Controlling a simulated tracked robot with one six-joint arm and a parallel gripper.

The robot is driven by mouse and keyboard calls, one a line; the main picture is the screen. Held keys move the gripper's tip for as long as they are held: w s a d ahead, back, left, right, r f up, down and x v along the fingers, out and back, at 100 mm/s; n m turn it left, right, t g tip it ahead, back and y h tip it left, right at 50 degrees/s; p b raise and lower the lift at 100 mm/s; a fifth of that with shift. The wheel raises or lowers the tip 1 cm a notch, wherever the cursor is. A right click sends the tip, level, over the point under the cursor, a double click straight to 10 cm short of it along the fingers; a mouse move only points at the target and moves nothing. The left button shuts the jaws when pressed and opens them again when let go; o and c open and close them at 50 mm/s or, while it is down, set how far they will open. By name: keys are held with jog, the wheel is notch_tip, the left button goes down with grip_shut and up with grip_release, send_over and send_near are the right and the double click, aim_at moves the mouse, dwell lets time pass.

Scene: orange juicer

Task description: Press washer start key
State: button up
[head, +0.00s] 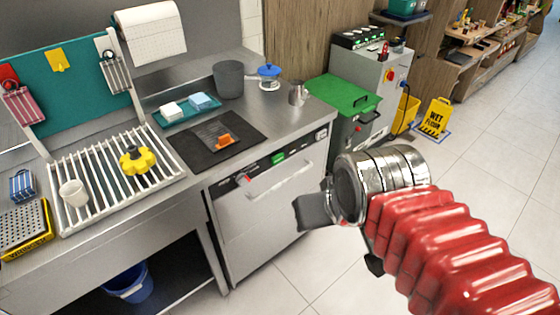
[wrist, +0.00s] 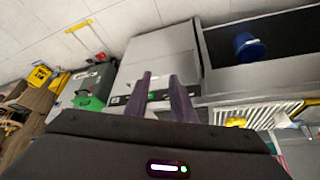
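The washer (head: 262,215) is a steel front-loading unit under the counter, its door shut, with a bar handle across the front. My gripper (head: 314,211) is in front of the washer's right side, apart from the panel. In the wrist view its two dark fingers (wrist: 161,77) stand apart with nothing between them.
The counter above holds a black mat (head: 200,160) with an orange item, a grey pot (head: 229,80) and a metal jug (head: 299,94). A green-topped machine (head: 340,93) stands right of the washer. A yellow wet-floor sign (head: 436,117) is farther right. The floor before the washer is clear.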

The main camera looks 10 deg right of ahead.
grip_shut()
dwell(1.4)
